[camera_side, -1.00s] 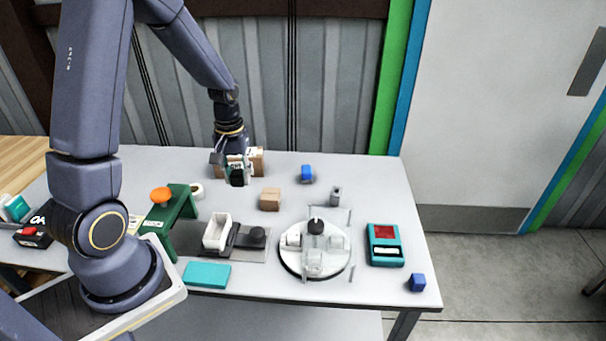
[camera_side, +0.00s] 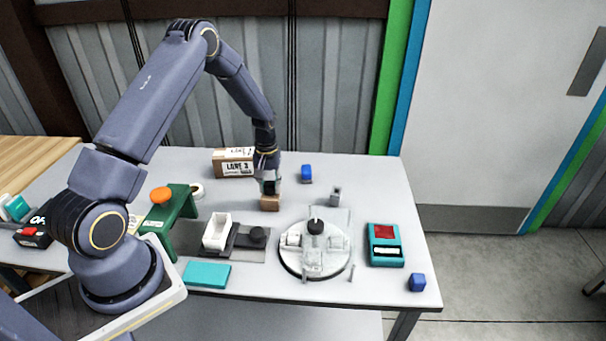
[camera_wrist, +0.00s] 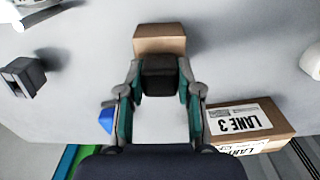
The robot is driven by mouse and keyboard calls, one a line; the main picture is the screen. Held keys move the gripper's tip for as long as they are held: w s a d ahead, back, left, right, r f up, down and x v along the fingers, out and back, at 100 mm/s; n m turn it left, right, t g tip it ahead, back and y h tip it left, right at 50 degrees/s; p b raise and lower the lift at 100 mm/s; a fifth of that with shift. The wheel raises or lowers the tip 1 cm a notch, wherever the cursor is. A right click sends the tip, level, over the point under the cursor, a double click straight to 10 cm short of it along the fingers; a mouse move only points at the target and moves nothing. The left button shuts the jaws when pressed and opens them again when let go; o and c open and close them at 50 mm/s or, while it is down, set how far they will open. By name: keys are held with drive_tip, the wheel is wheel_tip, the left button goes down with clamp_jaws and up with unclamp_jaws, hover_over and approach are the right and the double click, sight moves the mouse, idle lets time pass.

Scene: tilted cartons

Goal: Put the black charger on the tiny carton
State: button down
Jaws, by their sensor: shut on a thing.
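The black charger (camera_wrist: 159,77) is between the two fingers of my gripper (camera_wrist: 160,90) in the wrist view. The tiny carton (camera_wrist: 160,38) is a small plain brown box just beyond the charger there. In the side view the tiny carton (camera_side: 269,203) stands on the table directly below my gripper (camera_side: 268,188), which hides most of its top. My gripper is shut on the charger. The charger is hard to make out in the side view, and I cannot tell whether it touches the carton.
A larger "LANE 3" carton (camera_side: 233,162) stands behind and left. A blue block (camera_side: 307,173) and a small grey object (camera_side: 336,194) are to the right. A green stand with an orange top (camera_side: 172,210) is left, and a round white fixture (camera_side: 315,248) is nearer the front.

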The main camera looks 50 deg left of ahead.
drive_tip(key=shift+f, duration=0.15)
drive_tip(key=c, duration=0.8)
unclamp_jaws()
drive_tip(key=shift+o, duration=0.2)
wheel_tip(320, 180, up, 12)
wheel_tip(320, 180, up, 7)
drive_tip(key=m+t, duration=0.1)
hover_over(270, 183)
drive_tip(key=s+d, duration=0.1)
drive_tip(key=d, duration=0.3)
drive_tip(key=s+d+r+m+t, duration=0.1)
drive_tip(key=s+d+r+m, duration=0.2)
drive_tip(key=s+d+r, duration=0.4)
drive_tip(key=s+d+r+m+t, duration=0.1)
drive_tip(key=s+d+r+m, duration=0.1)
drive_tip(key=s, duration=0.5)
drive_tip(key=s+d+r+m+t, duration=0.2)
drive_tip(key=s+d+r+m, duration=0.1)
drive_tip(key=s+d, duration=0.3)
drive_tip(key=shift+s+r+t, duration=0.3)
drive_tip(key=shift+s+r, duration=0.3)
drive_tip(key=shift+r, duration=0.15)
